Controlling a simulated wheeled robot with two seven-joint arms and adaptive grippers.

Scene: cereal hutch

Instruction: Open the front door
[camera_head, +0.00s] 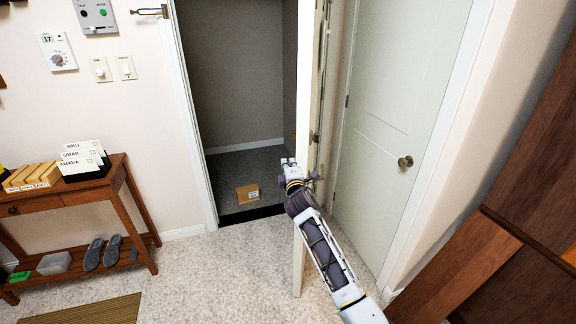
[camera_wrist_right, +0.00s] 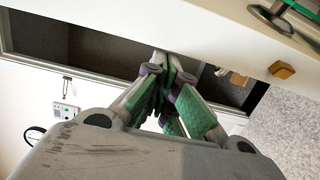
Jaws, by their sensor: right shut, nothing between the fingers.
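A white door (camera_head: 304,225) stands swung open and shows nearly edge-on in the camera_head view, with metal hardware on its edge. The doorway (camera_head: 240,80) beside it is clear and shows a dark grey space. My right gripper (camera_head: 289,163) is at the door, on its doorway side. The fingers (camera_wrist_right: 165,85) are closed together and empty in the right wrist view. A white surface, apparently the door (camera_wrist_right: 150,25), crosses above them; contact cannot be told. My left gripper is not in view.
A cardboard box (camera_head: 248,194) lies on the floor inside the doorway. A second, shut door (camera_head: 390,110) with a round knob (camera_head: 405,162) stands at right. A wooden console table (camera_head: 130,190) stands at left, and brown furniture (camera_head: 500,240) at lower right. Carpet before the doorway is clear.

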